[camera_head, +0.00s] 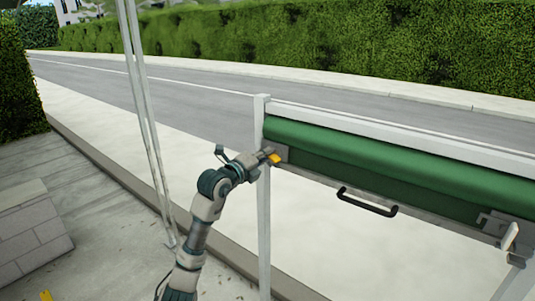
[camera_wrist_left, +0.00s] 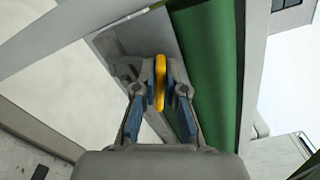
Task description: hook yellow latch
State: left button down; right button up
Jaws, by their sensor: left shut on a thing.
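The yellow latch (camera_head: 274,158) is at the left end of the green truck panel (camera_head: 350,153), by the white post (camera_head: 263,190). My left gripper (camera_head: 266,156) is at the latch. In the left wrist view the yellow latch (camera_wrist_left: 160,84) stands upright between the two fingertips of my left gripper (camera_wrist_left: 159,88), which is shut on it. A grey metal plate (camera_wrist_left: 130,42) lies behind the latch, next to the green panel (camera_wrist_left: 208,60). The fingers hide part of the latch's mounting. My right gripper is not in view.
A black handle (camera_head: 367,203) is on the panel's lower edge. A metal bracket with a pale lever (camera_head: 510,237) is at the right end. Thin white poles (camera_head: 145,110) stand left of my arm. A block wall (camera_head: 32,235) is at the lower left.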

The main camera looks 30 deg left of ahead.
pick_arm(q)
jog(key=n, duration=0.1)
jog(key=n+p, duration=0.1)
jog(key=shift+f+n, duration=0.3)
jog(key=shift+f+n+p, duration=0.35)
jog(key=shift+n+p, duration=0.15)
jog(key=shift+n, duration=0.6)
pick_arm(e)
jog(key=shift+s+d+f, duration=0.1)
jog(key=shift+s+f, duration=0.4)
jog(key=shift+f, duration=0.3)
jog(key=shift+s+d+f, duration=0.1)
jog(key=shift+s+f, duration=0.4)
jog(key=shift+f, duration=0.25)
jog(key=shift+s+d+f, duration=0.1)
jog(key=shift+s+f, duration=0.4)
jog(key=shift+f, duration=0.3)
pick_arm(q)
jog(key=c, duration=1.2)
grip_release()
jog(key=shift+a, duration=0.1)
jog(key=shift+c, duration=0.2)
jog(key=shift+a+r, duration=0.1)
jog(key=shift+a, duration=0.2)
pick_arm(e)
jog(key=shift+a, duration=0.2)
pick_arm(q)
jog(key=shift+s, duration=0.15)
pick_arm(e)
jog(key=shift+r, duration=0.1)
